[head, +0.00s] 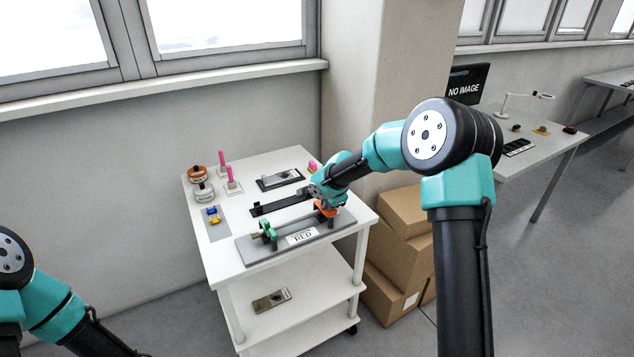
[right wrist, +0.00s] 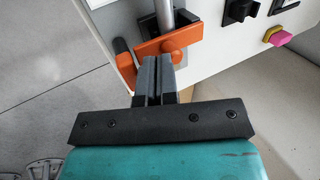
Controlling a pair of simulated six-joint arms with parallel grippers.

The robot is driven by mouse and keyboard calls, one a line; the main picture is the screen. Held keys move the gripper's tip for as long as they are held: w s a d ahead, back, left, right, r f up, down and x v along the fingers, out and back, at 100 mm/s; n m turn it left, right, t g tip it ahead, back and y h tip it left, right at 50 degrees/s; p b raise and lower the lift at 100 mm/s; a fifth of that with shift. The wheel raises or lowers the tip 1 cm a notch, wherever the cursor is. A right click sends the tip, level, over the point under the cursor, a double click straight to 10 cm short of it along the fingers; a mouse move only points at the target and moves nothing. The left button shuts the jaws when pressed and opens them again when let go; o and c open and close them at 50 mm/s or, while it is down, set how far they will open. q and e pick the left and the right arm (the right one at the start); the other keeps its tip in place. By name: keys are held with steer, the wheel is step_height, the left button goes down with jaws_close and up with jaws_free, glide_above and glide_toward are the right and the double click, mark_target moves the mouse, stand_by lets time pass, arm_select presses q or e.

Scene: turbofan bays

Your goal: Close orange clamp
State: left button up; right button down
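The orange clamp (head: 326,208) is at the right end of the grey fixture plate on the white cart. In the right wrist view, the orange clamp (right wrist: 168,42) has a flat arm with a round knob beside a grey metal bar. My right gripper (right wrist: 157,62) has its fingers together, with no object visible between them. Its tips are right at the clamp's near edge; I cannot tell whether they touch. In the head view, my right gripper (head: 322,201) is just above the clamp and partly covers it. My left arm shows at lower left, its gripper out of view.
A green clamp (head: 268,232) stands at the left end of the fixture plate (head: 250,250). Pink-handled tools (head: 229,175), round containers (head: 203,192) and a black bar (head: 280,204) are on the cart top. Cardboard boxes (head: 400,250) are stacked right of the cart.

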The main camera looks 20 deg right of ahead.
stand_by(0.5)
step_height(320, 180, up, 4)
steer(key=shift+r, duration=0.2)
steer(key=s+d+r, duration=0.1)
steer(key=s+r, duration=0.3)
steer(key=s, duration=0.4)
steer(key=shift+s+d+r, duration=0.15)
steer(key=shift+s+r, duration=0.15)
steer(key=s+a+f+n+g+y, duration=0.1)
steer(key=s+a+f+n, duration=0.1)
steer(key=f, duration=0.5)
steer(key=s+a+f+n+y, duration=0.1)
steer(key=s+a+f+n, duration=0.1)
steer(key=f, duration=0.4)
steer(key=s+a+f+n+g, duration=0.1)
steer(key=s+f+n, duration=0.4)
steer(key=s+f, duration=0.6)
steer(key=s+a+f+n+g+y, duration=0.1)
steer(key=s+a+f+n, duration=0.3)
steer(key=s+f, duration=0.7)
steer(key=shift+a+n+g, duration=0.3)
steer(key=shift+n+g, duration=0.1)
steer(key=shift+n, duration=0.3)
